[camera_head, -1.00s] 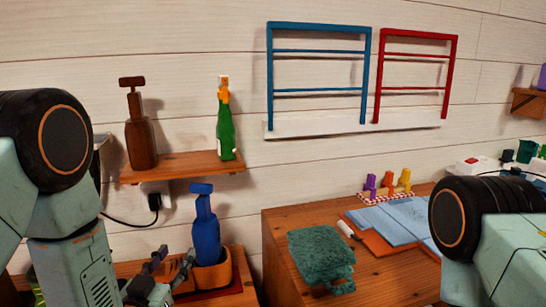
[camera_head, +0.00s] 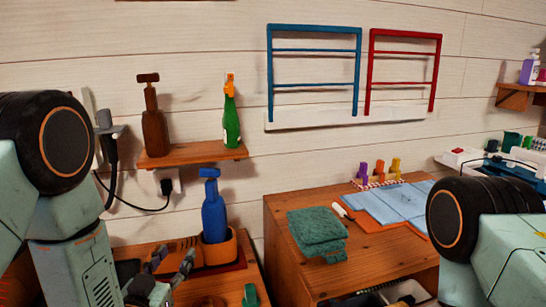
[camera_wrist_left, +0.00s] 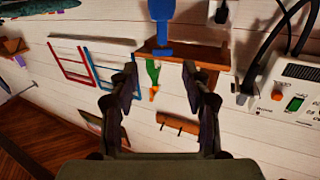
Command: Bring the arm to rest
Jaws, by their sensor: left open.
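My left gripper (camera_head: 171,264) is open and empty, low in the head view, left of and in front of the blue spray bottle (camera_head: 214,212). The bottle stands upright in an orange-brown holder (camera_head: 216,253) on a dark red base. In the left wrist view the open fingers (camera_wrist_left: 160,78) have nothing between them that they touch, and the blue bottle (camera_wrist_left: 162,12) shows beyond them at the top. My right gripper is out of view; only part of my right arm shows.
A wall shelf (camera_head: 190,155) holds a brown bottle (camera_head: 154,125) and a green bottle (camera_head: 231,120). A wooden cabinet (camera_head: 300,262) to the right bears a green cloth (camera_head: 317,230) and blue sheets (camera_head: 395,203). A white power box (camera_wrist_left: 293,95) with cables is at the right in the wrist view.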

